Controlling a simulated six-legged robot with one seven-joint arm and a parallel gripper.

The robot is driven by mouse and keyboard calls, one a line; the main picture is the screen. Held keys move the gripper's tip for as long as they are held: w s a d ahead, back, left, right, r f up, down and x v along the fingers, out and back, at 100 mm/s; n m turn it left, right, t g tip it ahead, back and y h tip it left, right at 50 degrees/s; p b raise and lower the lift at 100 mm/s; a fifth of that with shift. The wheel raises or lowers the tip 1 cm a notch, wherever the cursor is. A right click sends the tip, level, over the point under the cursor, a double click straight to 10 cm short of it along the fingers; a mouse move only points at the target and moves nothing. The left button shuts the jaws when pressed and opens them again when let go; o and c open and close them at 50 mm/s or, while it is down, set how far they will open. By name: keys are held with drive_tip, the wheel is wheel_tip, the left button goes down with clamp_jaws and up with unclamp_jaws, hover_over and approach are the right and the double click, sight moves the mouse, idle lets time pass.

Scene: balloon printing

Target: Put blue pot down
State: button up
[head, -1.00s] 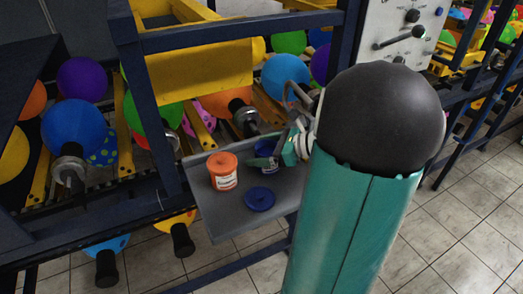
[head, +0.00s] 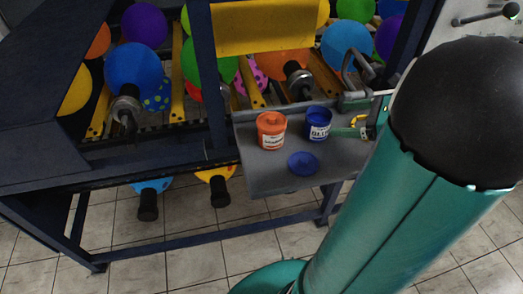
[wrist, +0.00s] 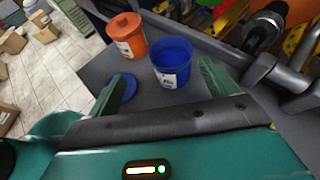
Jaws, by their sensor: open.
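The blue pot (head: 318,122) stands upright and without its lid on the grey shelf (head: 262,181). In the wrist view the blue pot (wrist: 172,62) shows its open top and blue inside, just ahead of my gripper (wrist: 158,88). My gripper is open, with one finger on each side and clear space between them and the pot. In the head view my gripper (head: 358,128) is to the right of the pot, partly hidden by my arm. The blue lid (head: 303,163) lies flat on the shelf in front of the pot.
An orange pot (head: 271,130) with its lid on stands left of the blue pot, close by. Behind the shelf is the machine's dark frame (head: 212,80) with colored balloons. The shelf's front left is bare.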

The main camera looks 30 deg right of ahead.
drive_tip(key=s+a+r+n+g+h, duration=0.1)
drive_tip(key=a+n+g+h, duration=0.4)
drive_tip(key=a+n, duration=2.4)
drive_tip(key=shift+s+a+r+h, duration=0.4)
drive_tip(key=shift+r+h, duration=0.15)
drive_tip(key=shift+h, duration=0.35)
drive_tip(key=shift+d, duration=0.15)
